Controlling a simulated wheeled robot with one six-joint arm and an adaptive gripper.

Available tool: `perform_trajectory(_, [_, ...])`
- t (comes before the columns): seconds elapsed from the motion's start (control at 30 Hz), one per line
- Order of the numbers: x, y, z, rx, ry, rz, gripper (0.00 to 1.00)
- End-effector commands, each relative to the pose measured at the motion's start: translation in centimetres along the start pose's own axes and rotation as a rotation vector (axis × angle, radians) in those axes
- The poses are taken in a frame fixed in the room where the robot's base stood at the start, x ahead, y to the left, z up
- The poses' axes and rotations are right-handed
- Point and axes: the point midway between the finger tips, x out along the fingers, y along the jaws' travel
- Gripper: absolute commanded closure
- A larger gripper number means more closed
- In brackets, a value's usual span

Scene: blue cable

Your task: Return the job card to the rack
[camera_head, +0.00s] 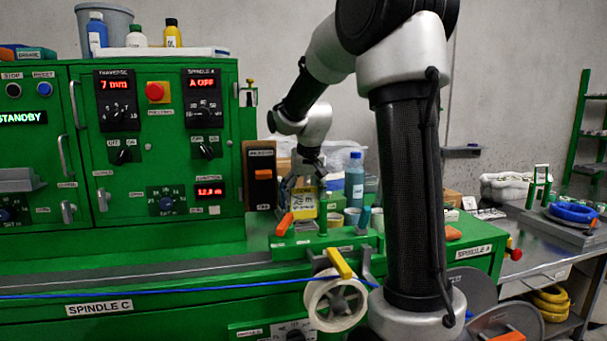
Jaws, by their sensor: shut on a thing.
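My gripper (304,184) points down over the green machine's top, to the right of the cabinet. It is shut on a small yellow card-like thing (304,206) with dark print, which I take to be the job card. It hangs upright just below the fingers, close behind a green block. Whether its lower edge touches anything is hidden. I cannot make out for certain which fixture is the card's rack.
A blue bottle (354,180), a white bottle, cardboard boxes and small cups stand right of my gripper. An orange lever (285,225) stands in front. My arm hides part of the right side.

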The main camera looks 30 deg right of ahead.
Motion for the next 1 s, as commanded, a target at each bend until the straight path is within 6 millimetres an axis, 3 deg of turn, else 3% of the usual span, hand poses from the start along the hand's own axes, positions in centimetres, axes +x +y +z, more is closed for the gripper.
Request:
perform_trajectory(0.17, [2.1, 0.0, 1.2, -0.001, 0.001, -0.002, 0.46])
perform_trajectory(1.0, [3.4, 0.0, 1.8, 0.0, 0.0, -0.002, 0.46])
